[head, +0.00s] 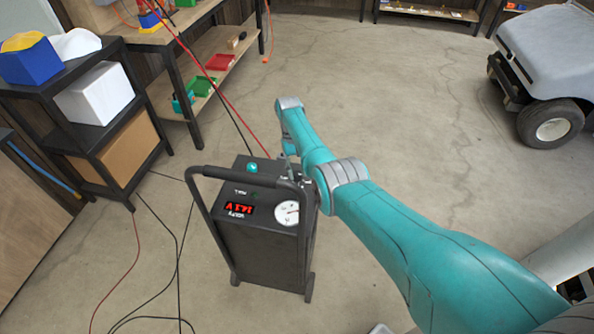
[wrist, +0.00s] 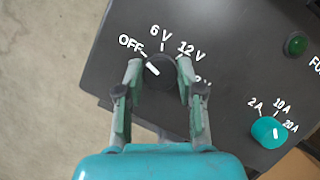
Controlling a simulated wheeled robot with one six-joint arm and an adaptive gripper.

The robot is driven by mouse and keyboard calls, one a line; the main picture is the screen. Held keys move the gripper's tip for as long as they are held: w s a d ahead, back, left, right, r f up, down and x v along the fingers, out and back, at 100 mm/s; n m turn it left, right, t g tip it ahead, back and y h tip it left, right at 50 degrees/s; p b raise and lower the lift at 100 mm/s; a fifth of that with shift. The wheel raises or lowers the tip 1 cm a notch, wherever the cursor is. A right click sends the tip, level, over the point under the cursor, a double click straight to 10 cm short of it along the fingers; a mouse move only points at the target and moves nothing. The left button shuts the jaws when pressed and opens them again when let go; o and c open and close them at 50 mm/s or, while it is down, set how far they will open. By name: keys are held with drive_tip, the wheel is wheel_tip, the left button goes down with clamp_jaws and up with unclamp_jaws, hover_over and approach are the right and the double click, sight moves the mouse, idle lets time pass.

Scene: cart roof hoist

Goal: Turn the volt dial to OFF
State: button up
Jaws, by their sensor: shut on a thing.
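The black volt dial (wrist: 161,78) is on the dark top panel of the charger cart (head: 262,240). In the wrist view its white pointer mark aims up-left, toward the OFF label (wrist: 130,43). The 6 V and 12 V labels are clear of the fingers; a further label on the right is partly hidden by a finger. My gripper (wrist: 160,70) is shut on the dial, with one finger on each side. In the head view my arm hides the dial and most of the gripper.
A teal amp dial (wrist: 269,132) and a green lamp (wrist: 296,45) are nearby on the panel. The cart's handle (head: 240,172), lit red display (head: 238,209) and round gauge (head: 287,213) face the head camera. Shelves stand left; a vehicle (head: 550,70) stands right.

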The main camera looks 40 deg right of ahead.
drive_tip(key=o, duration=1.1)
drive_tip(key=shift+o, duration=0.2)
drive_tip(key=v, duration=1.2)
drive_tip(key=shift+s+f, duration=0.1)
